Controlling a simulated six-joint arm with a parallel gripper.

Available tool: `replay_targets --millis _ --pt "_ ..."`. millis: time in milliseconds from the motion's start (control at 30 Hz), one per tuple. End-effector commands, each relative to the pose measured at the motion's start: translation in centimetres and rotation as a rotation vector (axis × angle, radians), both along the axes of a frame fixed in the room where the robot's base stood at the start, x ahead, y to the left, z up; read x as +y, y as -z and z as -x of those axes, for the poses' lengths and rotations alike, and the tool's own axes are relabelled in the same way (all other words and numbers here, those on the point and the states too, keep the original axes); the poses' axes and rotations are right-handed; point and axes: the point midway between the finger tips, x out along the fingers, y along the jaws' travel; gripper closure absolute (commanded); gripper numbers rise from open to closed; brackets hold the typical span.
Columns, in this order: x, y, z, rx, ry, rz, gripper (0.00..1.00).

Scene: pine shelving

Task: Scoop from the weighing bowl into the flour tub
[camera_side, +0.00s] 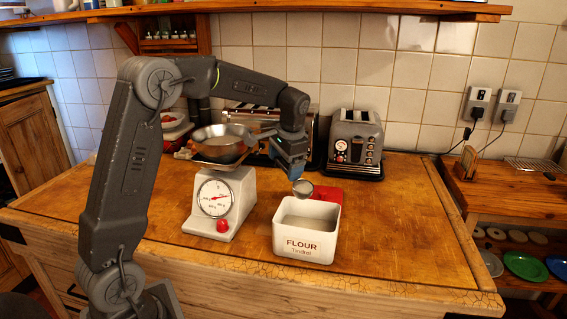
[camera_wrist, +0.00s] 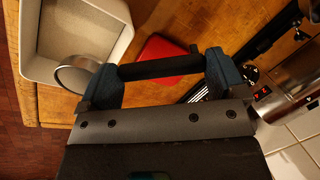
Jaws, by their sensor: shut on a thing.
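The flour tub (camera_side: 306,246), white and lettered FLOUR, stands open on the wooden worktop; its inside looks pale. It also shows at upper left in the wrist view (camera_wrist: 128,38). The metal weighing bowl (camera_side: 222,157) sits on the white scale to the tub's left. My gripper (camera_side: 292,172) is shut on the dark handle of a scoop (camera_side: 303,188). The scoop's round metal head hangs just above the tub's back rim. In the wrist view, the scoop's head (camera_wrist: 77,75) shows beside the tub's corner, and the handle spans between my gripper's fingers (camera_wrist: 161,76). The scoop's contents cannot be made out.
The white scale (camera_side: 232,195) with a dial and red knob stands left of the tub. A red lid (camera_side: 327,194) lies behind the tub. A grey toaster (camera_side: 355,140) stands at the back against the tiles. The worktop right of the tub is clear.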

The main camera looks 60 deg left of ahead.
Motion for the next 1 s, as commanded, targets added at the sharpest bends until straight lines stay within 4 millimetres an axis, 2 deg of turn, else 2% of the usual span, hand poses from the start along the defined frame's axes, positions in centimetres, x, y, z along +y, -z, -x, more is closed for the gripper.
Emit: replay_targets --millis 233,1000 --pt "-1.3 -1.4 -0.1 -0.002 0.003 -0.275 0.29" --pt "-2.9 -3.3 0.0 0.002 0.001 -0.505 0.29"
